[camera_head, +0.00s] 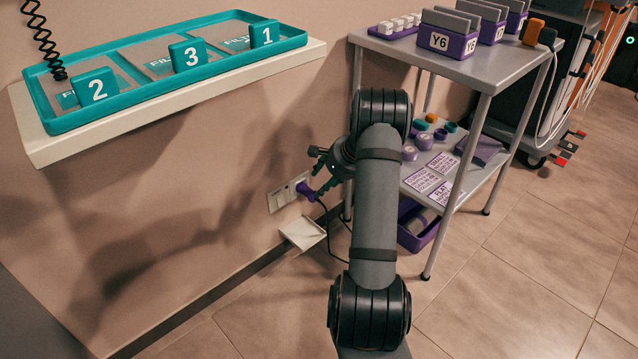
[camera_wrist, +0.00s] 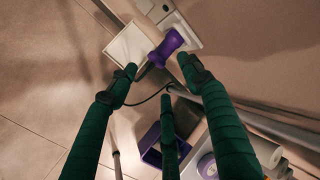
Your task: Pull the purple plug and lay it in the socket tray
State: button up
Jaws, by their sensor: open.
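The purple plug (camera_head: 306,192) sits at the right end of the white wall socket plate (camera_head: 281,199), low on the wall, and looks seated in it. A dark cable hangs from the plug. The socket tray (camera_head: 302,234), small, white and empty, is on the wall just below. My gripper (camera_head: 316,172) is open close to the plug, its green fingers spread. In the wrist view the plug (camera_wrist: 168,46) is just beyond and between the two upper fingertips, with the tray (camera_wrist: 131,46) to its left. Contact between fingers and plug cannot be told.
A grey two-level cart (camera_head: 460,72) stands right of the socket, one leg near my arm. A purple bin (camera_head: 418,236) is below its lower shelf. A white wall shelf (camera_head: 45,148) with a teal tray (camera_head: 75,118) juts out above left. The floor in front is clear.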

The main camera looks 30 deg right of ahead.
jog(key=shift+v, duration=1.15)
jog(key=shift+m, duration=0.6)
jog(key=s+d, duration=0.1)
jog(key=s+d+p, duration=0.1)
jog(key=d, duration=0.1)
jog(key=s+d+p, duration=0.1)
jog(key=d, duration=0.1)
jog(key=shift+r, duration=0.35)
jog(key=s+d+f+m+g+p, duration=0.1)
jog(key=s+f+m+g+p, duration=0.15)
jog(key=s+f, duration=0.65)
jog(key=s+a+f+m+t+y, duration=0.1)
jog(key=s+a+f+m+y, duration=0.2)
jog(key=a+f+m, duration=0.1)
jog(key=m+t, duration=0.8)
jog(key=m, duration=0.3)
send_near(308, 192)
jog(key=s+d+f, duration=0.1)
jog(key=s, duration=0.3)
jog(key=shift+n+h, duration=0.35)
jog(key=shift+h, duration=0.05)
jog(key=b+x, duration=0.1)
jog(key=x, duration=0.2)
jog(key=b+x, duration=0.2)
jog(key=x, duration=0.1)
jog(key=b+x, duration=0.2)
jog(key=x, duration=0.2)
jog(key=shift+w+d+r, duration=0.1)
jog(key=shift+w+d, duration=0.15)
